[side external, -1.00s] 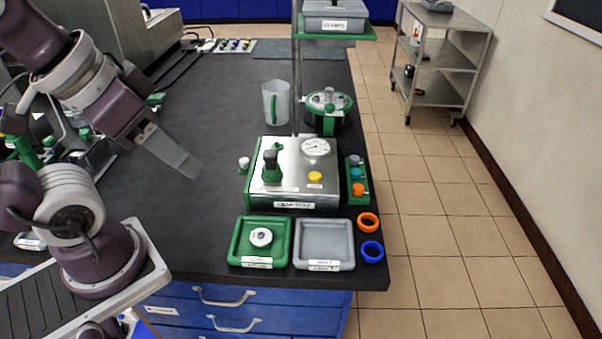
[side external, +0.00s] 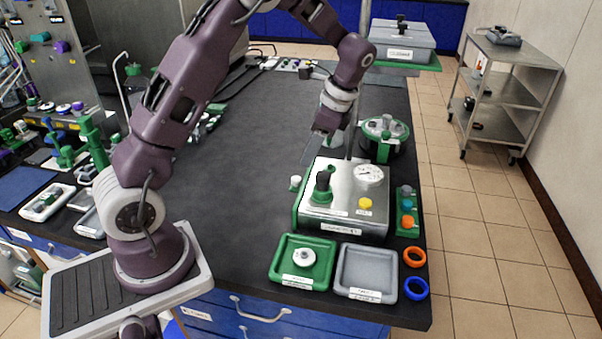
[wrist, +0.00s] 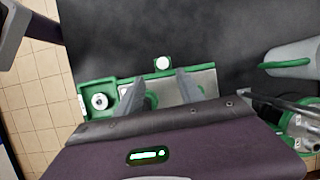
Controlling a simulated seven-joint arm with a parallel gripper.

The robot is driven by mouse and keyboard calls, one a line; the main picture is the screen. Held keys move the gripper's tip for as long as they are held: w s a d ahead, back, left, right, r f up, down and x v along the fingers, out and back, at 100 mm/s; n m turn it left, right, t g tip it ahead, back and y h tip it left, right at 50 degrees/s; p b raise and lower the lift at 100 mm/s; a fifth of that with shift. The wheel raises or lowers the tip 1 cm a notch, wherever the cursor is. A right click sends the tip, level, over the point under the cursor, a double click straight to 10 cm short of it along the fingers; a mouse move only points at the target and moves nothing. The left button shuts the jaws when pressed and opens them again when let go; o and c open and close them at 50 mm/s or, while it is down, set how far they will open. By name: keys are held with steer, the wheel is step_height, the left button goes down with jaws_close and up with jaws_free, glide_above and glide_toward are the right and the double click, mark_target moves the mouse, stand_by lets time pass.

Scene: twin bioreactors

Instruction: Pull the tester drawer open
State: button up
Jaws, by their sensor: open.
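The tester (side external: 345,213) is a steel box with a green side, a gauge (side external: 369,175), a yellow button (side external: 365,203) and a dark-topped green fitting (side external: 323,186). A small white knob (side external: 295,182) is at its left side; it also shows in the wrist view (wrist: 162,64). I cannot tell whether it belongs to a drawer, and no open drawer shows. My gripper (side external: 308,158) is above the tester's back left part. In the wrist view my gripper (wrist: 158,80) is open and empty, with the knob just beyond and between its fingertips.
A green tray (side external: 277,275) with a white round part and an empty grey tray (side external: 341,280) lie in front. A pot (side external: 384,140) stands behind. Orange (side external: 414,257) and blue (side external: 416,288) rings lie near the right edge. The bench's middle left is clear.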

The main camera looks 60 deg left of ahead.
mark_target(297, 178)
steer(key=x, duration=0.8)
steer(key=shift+w+a+f, duration=0.2)
steer(key=shift+a+f, duration=0.05)
steer(key=shift+a, duration=0.05)
jaws_close()
steer(key=shift+r, duration=0.1)
stand_by(0.8)
